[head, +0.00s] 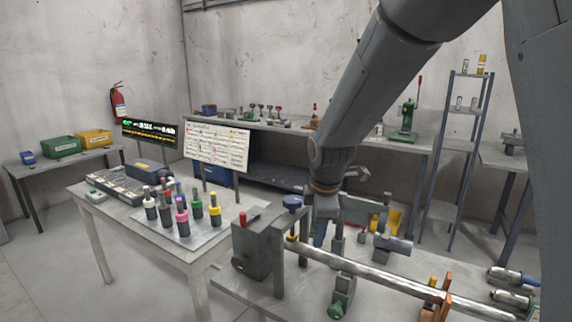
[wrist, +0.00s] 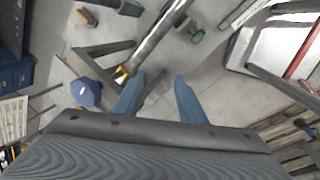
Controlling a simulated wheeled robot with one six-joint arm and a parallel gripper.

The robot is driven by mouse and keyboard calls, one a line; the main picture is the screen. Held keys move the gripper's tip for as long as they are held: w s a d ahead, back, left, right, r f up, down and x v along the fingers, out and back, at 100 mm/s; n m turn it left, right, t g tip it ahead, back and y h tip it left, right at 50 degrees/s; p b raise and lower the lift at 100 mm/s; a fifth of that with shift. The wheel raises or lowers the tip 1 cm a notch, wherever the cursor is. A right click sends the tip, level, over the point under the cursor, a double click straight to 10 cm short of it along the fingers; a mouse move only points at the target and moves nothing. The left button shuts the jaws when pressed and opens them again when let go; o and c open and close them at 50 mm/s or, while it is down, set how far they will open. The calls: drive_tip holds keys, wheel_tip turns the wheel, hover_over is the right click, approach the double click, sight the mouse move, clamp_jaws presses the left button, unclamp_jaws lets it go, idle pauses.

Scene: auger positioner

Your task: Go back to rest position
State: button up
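My gripper shows in the wrist view (wrist: 160,90), with its two blue fingers spread apart and nothing between them. In the head view my gripper (head: 320,232) hangs at the end of my arm over the bench with the long metal auger shaft (head: 385,280), partly hidden by my own wrist. The shaft also shows in the wrist view (wrist: 155,38), beyond the fingertips. A dark grey block with a red knob (head: 252,245) stands at the shaft's left end. An orange clamp (head: 437,298) sits near its right end.
A table (head: 88,205) on the left carries a tray with several coloured-top bottles (head: 182,215) and a keyboard-like panel (head: 112,186). A sheet board (head: 217,145) stands behind it. A metal shelf rack (head: 455,145) stands at the right. Floor at the lower left is clear.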

drive_tip(key=s+d+f+m+b, duration=0.1)
drive_tip(key=s+d+f+m, duration=0.1)
drive_tip(key=s+m, duration=0.4)
drive_tip(key=s+d+f+m+g, duration=0.1)
drive_tip(key=s+d+f+m, duration=0.2)
drive_tip(key=s+d+m, duration=0.2)
drive_tip(key=s+d+f+m+g+b, duration=0.1)
drive_tip(key=s+d+f+m, duration=0.1)
drive_tip(key=s+d+m, duration=0.2)
drive_tip(key=shift+s+d+f+m+b, duration=0.25)
drive_tip(key=shift+s+f+m+b, duration=0.1)
drive_tip(key=shift+s+m, duration=1.7)
drive_tip(key=shift+s+n, duration=0.25)
drive_tip(key=shift+n, duration=0.1)
